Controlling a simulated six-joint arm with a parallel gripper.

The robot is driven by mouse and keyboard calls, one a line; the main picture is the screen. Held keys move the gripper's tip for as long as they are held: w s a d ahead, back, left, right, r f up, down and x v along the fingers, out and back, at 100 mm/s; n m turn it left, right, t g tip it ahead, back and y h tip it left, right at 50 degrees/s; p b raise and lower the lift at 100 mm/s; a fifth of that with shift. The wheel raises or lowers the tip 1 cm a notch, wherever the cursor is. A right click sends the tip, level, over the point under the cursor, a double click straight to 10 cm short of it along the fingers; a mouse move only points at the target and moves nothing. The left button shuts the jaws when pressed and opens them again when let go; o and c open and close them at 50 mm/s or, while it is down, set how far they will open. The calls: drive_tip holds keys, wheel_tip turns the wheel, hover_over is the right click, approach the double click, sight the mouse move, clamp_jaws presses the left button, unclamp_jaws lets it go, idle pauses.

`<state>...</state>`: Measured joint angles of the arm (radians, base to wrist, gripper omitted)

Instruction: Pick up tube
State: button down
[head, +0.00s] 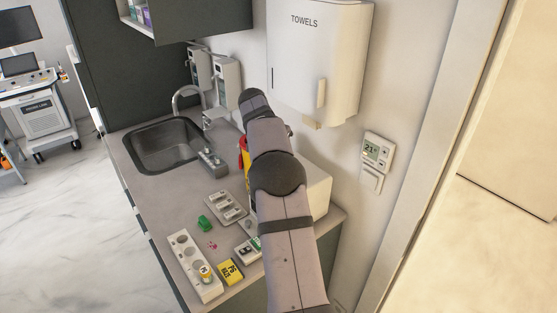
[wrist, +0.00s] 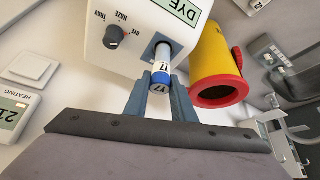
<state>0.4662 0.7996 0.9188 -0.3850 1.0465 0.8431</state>
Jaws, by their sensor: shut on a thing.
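A tube (wrist: 161,70) with a white body and a blue cap marked Y7 shows in the middle of the wrist view. My gripper (wrist: 160,92) is shut on it, with one blue-grey finger on each side near the cap. The tube's far end reaches into the dark square opening of a white machine (wrist: 130,65); how deep it sits I cannot tell. The machine has a DYE display and a dark knob marked TRAY, HAZE and DYE. In the head view my arm hides the gripper and the tube, and the white machine (head: 317,190) shows partly behind the arm.
A yellow cylinder with red rims (wrist: 209,70) stands close beside the machine. A sink (head: 160,148) lies behind.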

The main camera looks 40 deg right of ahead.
drive_tip(key=shift+r, duration=3.15)
